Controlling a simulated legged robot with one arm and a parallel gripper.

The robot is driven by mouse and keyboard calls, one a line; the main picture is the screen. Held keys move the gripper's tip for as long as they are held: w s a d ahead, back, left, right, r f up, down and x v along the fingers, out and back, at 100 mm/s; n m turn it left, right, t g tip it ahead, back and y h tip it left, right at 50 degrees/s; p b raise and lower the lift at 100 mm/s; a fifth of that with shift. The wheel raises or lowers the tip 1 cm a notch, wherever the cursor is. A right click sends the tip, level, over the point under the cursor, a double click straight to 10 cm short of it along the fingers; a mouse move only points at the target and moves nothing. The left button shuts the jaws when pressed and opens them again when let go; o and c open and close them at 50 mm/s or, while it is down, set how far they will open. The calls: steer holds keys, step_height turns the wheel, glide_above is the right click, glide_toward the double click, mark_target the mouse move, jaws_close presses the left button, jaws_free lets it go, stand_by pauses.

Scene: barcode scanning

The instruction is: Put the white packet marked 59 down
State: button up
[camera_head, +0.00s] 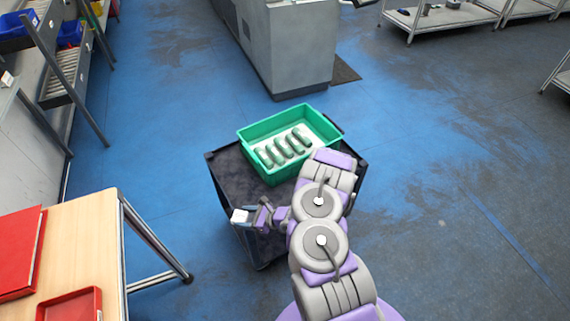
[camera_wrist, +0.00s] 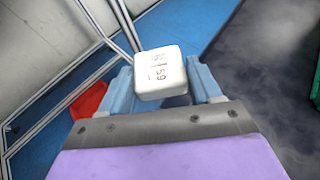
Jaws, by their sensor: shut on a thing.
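The white packet (camera_wrist: 160,74) marked 59 sits between the two blue fingers of my gripper (camera_wrist: 163,82) in the wrist view, its printed face towards the camera. In the head view the packet (camera_head: 240,216) is a small white block at the tip of my gripper (camera_head: 246,215), over or just past the left edge of the dark cart (camera_head: 228,180). My gripper is shut on it. I cannot tell its exact height above the cart.
A green bin (camera_head: 262,131) with several grey-green items stands on the cart. A wooden table (camera_head: 88,240) with a red folder (camera_head: 18,250) and a red tray (camera_head: 70,306) is at the lower left. A grey machine (camera_head: 288,45) stands behind the cart.

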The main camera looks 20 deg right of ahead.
steer(key=shift+s+a+f, duration=0.1)
steer(key=shift+s+f, duration=0.15)
steer(key=shift+f, duration=0.25)
steer(key=shift+s+a+f, duration=0.1)
steer(key=shift+s+f, duration=0.1)
steer(key=shift+f, duration=0.25)
steer(key=shift+w+d+f, duration=0.15)
steer(key=shift+w+d, duration=0.05)
steer(key=shift+w, duration=0.05)
steer(key=b, duration=0.4)
glide_above(254, 198)
steer(key=shift+w+f, duration=0.2)
steer(key=shift+f, duration=0.45)
steer(key=shift+f+b, duration=0.55)
steer(key=shift+f, duration=1.35)
steer(key=shift+r, duration=0.1)
steer(key=o, duration=1.2)
steer(key=shift+c, duration=0.2)
steer(key=shift+r, duration=0.1)
